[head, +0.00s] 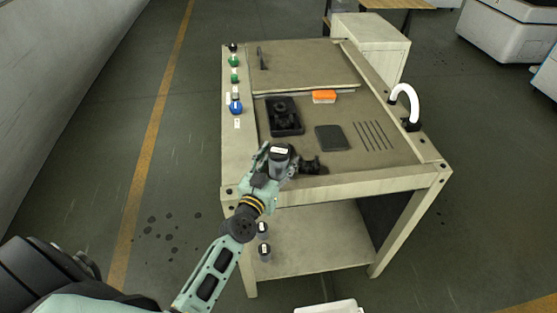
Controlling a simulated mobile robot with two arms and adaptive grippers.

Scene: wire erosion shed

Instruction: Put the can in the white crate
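A dark grey can (279,161) with a white label on top is between the fingers of my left gripper (276,166), over the front edge of the workbench. The gripper looks closed around the can, which is roughly upright. A white crate (330,306) shows only by its far rim at the bottom edge of the head view, below and right of the gripper. Its inside is out of view. My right gripper is not in view.
The workbench (345,187) carries a black tray (286,117), an orange block (324,97), a dark square pad (331,138), thin rods and a white curved pipe (407,97). Two dark containers (264,252) stand on its lower shelf. Floor is clear left of the bench.

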